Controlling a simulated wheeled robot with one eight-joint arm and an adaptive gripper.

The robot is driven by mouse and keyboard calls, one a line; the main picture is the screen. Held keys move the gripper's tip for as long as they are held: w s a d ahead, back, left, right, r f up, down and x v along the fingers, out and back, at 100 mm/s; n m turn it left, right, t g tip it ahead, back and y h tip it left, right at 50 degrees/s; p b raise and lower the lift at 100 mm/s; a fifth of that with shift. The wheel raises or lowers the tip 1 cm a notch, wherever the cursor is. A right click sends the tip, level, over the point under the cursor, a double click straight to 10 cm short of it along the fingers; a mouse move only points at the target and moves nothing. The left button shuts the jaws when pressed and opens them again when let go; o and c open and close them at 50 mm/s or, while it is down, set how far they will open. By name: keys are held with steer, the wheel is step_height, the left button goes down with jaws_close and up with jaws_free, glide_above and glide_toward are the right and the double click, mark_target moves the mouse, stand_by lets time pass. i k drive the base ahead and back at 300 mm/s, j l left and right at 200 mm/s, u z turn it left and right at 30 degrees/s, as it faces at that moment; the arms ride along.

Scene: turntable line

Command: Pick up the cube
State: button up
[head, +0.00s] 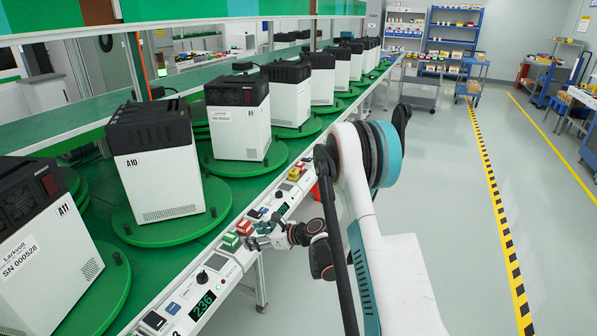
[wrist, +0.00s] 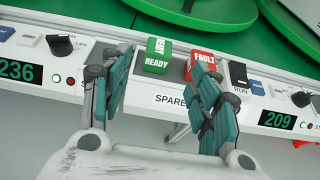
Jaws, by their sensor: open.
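Two labelled cubes sit side by side on the white panel ledge. The green cube (wrist: 159,54) reads "READY" on its front; it also shows in the head view (head: 230,242). In the wrist view the green cube lies between the fingertips, and the right fingertip covers part of the red cube. In the head view my gripper (head: 264,238) is just right of the cubes.
The control ledge (head: 217,262) carries knobs, buttons and displays reading 236 and 209. Behind it, white machines (head: 157,175) with black tops stand on green turntables (head: 172,229). More small coloured blocks (head: 295,173) lie farther along the ledge.

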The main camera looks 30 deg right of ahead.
mark_target(300, 165)
steer(key=i+l, duration=0.2)
steer(key=l, duration=0.2)
steer(key=i+l, duration=0.2)
steer(key=l, duration=0.2)
steer(key=i+l, duration=0.2)
steer(key=l, duration=0.2)
steer(key=i+l, duration=0.15)
steer(key=l, duration=0.3)
steer(key=i+l, duration=0.2)
steer(key=l, duration=0.2)
steer(key=i+l, duration=0.2)
steer(key=l, duration=0.2)
